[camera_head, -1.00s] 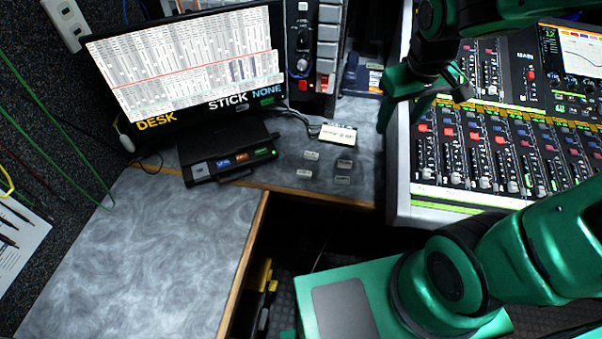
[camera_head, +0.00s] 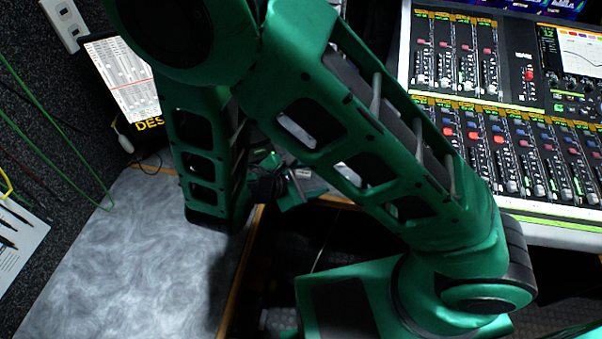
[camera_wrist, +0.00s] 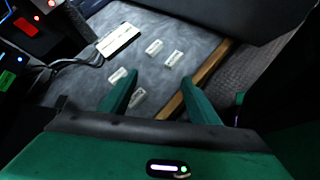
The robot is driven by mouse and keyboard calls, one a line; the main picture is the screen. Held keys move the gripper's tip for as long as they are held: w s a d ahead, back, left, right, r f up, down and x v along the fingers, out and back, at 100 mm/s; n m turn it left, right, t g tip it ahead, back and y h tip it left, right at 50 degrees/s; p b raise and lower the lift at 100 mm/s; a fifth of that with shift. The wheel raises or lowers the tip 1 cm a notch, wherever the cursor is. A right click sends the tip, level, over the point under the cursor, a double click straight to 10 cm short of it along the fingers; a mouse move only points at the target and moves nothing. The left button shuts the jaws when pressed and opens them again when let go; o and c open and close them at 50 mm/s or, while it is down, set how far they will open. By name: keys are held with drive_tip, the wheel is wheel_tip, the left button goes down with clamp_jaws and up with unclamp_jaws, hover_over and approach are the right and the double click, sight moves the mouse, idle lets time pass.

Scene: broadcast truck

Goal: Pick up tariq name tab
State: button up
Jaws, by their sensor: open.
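Several small pale name tabs lie on the grey desk top (camera_wrist: 185,22) in the wrist view. Two lie farther off, an upper tab (camera_wrist: 153,47) and one to its right (camera_wrist: 173,58). Two are nearer, a left tab (camera_wrist: 118,75) and one (camera_wrist: 137,97) beside the left finger. Their lettering is too small to read, so I cannot tell which is tariq. My gripper (camera_wrist: 160,76) is open and empty, with its fingers over the tab area. In the head view my arm hides most of the tabs.
A larger white card (camera_wrist: 118,39) lies beyond the tabs, next to cables. A wooden edge strip (camera_wrist: 205,65) borders the desk. In the head view, a monitor (camera_head: 122,80) stands left and a mixing console (camera_head: 500,130) right. The left desk surface (camera_head: 130,250) is clear.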

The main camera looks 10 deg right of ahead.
sight(302, 174)
drive_tip(key=s+a+f+n+t, duration=0.3)
drive_tip(key=s+a+n+t, duration=0.1)
drive_tip(key=a+n+t, duration=0.5)
drive_tip(key=shift+n+g, duration=0.5)
drive_tip(key=shift+n, duration=0.1)
drive_tip(key=shift+s+d+x, duration=0.1)
drive_tip(key=shift+d+x, duration=0.05)
drive_tip(key=shift+x, duration=2.55)
drive_tip(key=shift+s+d+x, duration=0.15)
drive_tip(key=shift+x, duration=2.55)
drive_tip(key=shift+f, duration=0.1)
drive_tip(key=c, duration=1.1)
